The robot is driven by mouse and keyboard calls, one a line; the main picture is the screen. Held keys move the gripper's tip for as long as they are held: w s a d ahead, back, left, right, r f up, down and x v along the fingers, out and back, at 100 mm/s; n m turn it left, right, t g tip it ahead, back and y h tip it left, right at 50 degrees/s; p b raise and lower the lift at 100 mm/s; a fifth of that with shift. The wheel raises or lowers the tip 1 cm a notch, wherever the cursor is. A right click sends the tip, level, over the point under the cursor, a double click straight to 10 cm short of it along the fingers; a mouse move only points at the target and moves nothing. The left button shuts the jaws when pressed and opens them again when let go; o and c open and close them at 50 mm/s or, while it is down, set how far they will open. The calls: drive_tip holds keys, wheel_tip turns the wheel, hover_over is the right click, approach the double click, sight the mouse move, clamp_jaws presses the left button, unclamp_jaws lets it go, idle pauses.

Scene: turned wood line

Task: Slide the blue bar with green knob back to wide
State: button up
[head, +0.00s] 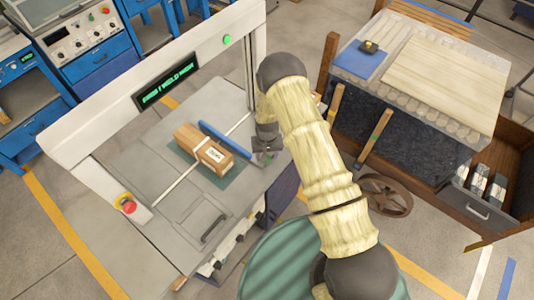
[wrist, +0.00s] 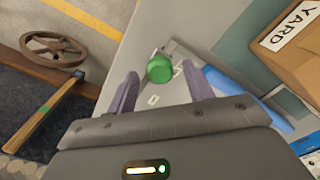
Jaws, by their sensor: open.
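The blue bar (head: 222,138) lies slantwise on the grey machine top in the head view, just beyond the wooden box. In the wrist view the blue bar (wrist: 232,88) runs off to the right of my fingers. The green knob (wrist: 159,68) shows in the wrist view between and slightly beyond my two fingertips. My gripper (wrist: 161,77) is open with one finger on each side of the knob; I cannot tell whether they touch it. In the head view my gripper (head: 266,150) is at the machine's right edge, and the knob is hidden there.
A wooden box (head: 188,139) with a white label sits on a green mat (head: 228,177) beside the bar. A white frame (head: 205,50) with a lit display spans the machine's far side. A red button (head: 128,206) is at left.

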drive_tip(key=shift+f, duration=0.15)
drive_tip(key=shift+c, duration=0.2)
clamp_jaws()
drive_tip(key=shift+w+d, duration=0.1)
